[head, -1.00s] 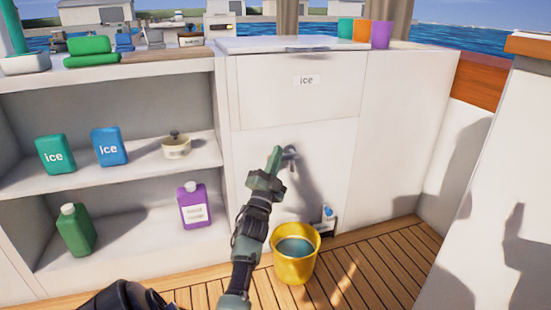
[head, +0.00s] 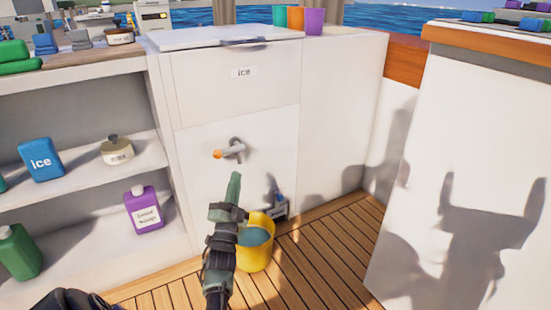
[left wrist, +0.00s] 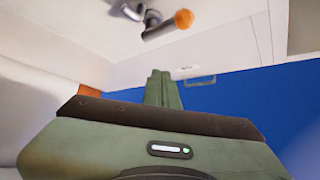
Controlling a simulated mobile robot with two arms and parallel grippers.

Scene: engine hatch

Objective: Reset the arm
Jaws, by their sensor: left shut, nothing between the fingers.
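My left gripper (head: 235,178) is in the middle of the head view, its green fingers pointing up, in front of the white ice cabinet (head: 235,105). It is shut and empty. It is below and apart from a metal tap with an orange-tipped handle (head: 230,151) on the cabinet front. In the left wrist view the shut fingers (left wrist: 161,75) point up, and the tap handle (left wrist: 165,26) is above them. A yellow bucket (head: 257,250) with bluish content stands on the floor, partly hidden behind my left gripper. My right gripper is not in view.
Shelves at left hold a blue ice pack (head: 40,160), a small pot (head: 117,150), a purple bottle (head: 143,210) and a green bottle (head: 18,252). Coloured cups (head: 296,20) stand on top. A white counter (head: 460,160) closes off the right. The wooden floor (head: 325,265) between is clear.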

